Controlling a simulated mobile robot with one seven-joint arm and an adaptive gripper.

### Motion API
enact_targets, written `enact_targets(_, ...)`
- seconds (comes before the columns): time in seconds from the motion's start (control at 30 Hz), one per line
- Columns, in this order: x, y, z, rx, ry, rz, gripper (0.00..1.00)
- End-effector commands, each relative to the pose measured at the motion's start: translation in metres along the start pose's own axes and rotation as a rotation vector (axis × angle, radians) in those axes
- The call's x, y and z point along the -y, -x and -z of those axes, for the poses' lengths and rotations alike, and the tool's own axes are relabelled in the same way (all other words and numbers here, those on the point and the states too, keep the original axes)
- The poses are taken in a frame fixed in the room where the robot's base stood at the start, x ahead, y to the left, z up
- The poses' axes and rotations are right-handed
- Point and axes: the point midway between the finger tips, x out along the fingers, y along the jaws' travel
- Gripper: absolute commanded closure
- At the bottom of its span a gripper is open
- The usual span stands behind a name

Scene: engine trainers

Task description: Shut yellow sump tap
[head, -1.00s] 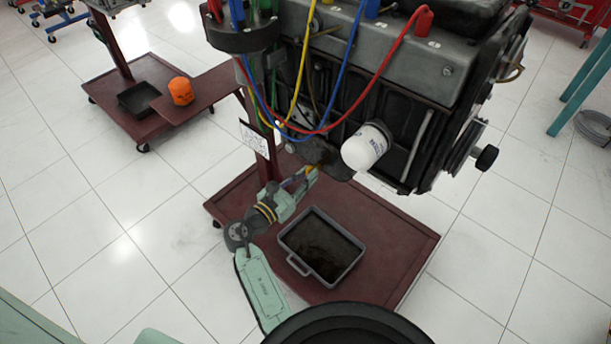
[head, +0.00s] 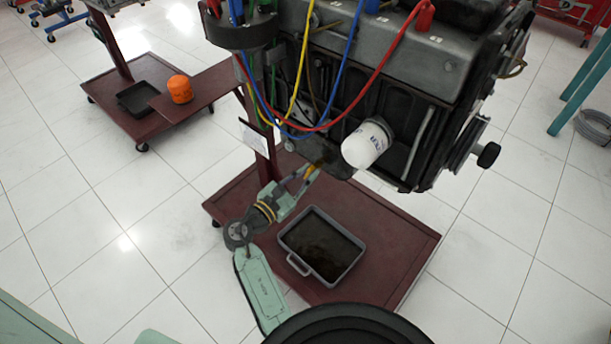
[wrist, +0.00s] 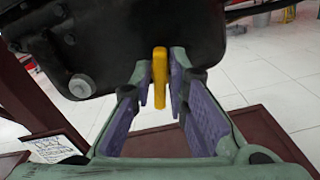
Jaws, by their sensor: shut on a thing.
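The yellow sump tap (wrist: 159,78) hangs below the dark sump (wrist: 110,40) in the wrist view, its handle pointing down. My gripper (wrist: 161,90) has its two purple-lined fingers on either side of the tap handle and is shut on it. In the head view my gripper (head: 309,174) reaches up under the engine's near underside. Only a small bit of yellow shows there between the fingers, and the tap's upper end is hidden.
A grey drain pan (head: 322,246) with dark liquid stands on the red stand base (head: 400,235) below the engine. A white oil filter (head: 366,145) juts from the engine block. Coloured cables hang nearby. A white card (wrist: 52,147) is at lower left.

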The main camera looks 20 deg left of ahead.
Motion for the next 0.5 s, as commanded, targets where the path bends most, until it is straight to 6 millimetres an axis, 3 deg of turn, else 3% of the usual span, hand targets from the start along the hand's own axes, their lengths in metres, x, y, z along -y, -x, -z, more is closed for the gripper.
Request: enact_targets(0.5,0.0046,-0.0002,0.0042,0.001,-0.494,0.004,1.0)
